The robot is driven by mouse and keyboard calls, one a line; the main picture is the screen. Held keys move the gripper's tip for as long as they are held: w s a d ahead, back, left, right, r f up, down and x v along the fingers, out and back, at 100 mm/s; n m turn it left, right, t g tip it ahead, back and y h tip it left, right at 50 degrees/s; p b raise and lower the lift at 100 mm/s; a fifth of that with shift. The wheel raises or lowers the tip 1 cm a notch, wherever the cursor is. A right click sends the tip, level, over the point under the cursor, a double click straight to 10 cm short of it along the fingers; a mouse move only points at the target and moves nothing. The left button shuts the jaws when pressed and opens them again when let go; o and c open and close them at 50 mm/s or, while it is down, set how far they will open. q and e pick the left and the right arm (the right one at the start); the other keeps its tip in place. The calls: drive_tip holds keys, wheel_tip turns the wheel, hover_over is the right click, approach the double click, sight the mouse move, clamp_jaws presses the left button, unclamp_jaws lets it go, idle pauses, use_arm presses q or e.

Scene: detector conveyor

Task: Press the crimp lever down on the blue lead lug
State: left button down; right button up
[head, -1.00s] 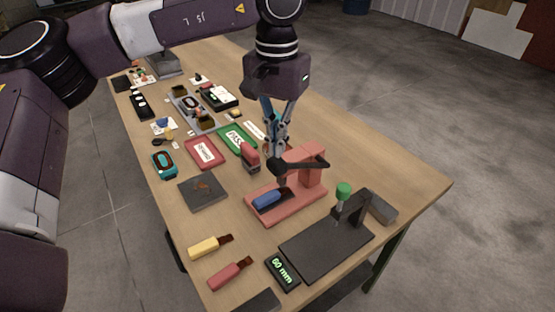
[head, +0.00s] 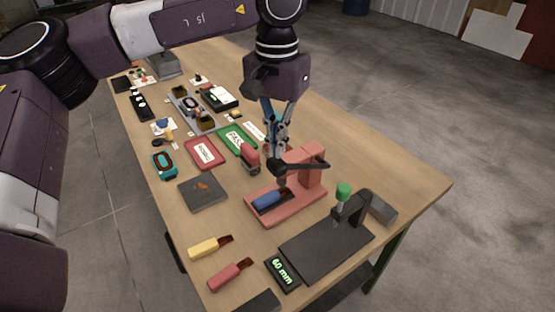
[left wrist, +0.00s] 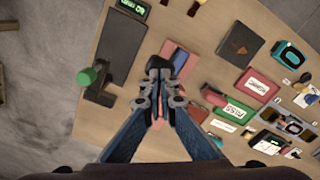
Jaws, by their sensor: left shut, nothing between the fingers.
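The crimp press (head: 312,178) is a salmon-red stand with a base plate on the table. Its black crimp lever (head: 308,166) reaches left from the post, over the base. The blue lead (head: 268,200) lies on the base, with its lug end under the lever's left part, mostly hidden. My left gripper (head: 275,153) is shut and empty, pointing down just above the lever's left end; whether it touches is unclear. In the left wrist view the fingertips (left wrist: 160,72) are together, beside the black lever end, and the blue lead (left wrist: 179,60) shows just past them.
A black fixture (head: 325,245) with a green knob (head: 343,190) stands in front at right. A "60 mm" display (head: 283,272), yellow lead (head: 208,247) and red lead (head: 230,274) lie nearer. Red (head: 205,152) and green (head: 236,140) trays are behind left. The table's right side is clear.

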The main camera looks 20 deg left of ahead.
sight(278, 161)
use_arm(q)
wheel_tip(278, 161, down, 5)
drive_tip(key=b, duration=0.3)
drive_tip(key=shift+f, duration=0.2)
wheel_tip(278, 161, up, 8)
drive_tip(key=p, duration=0.5)
idle(1.5)
idle(0.4)
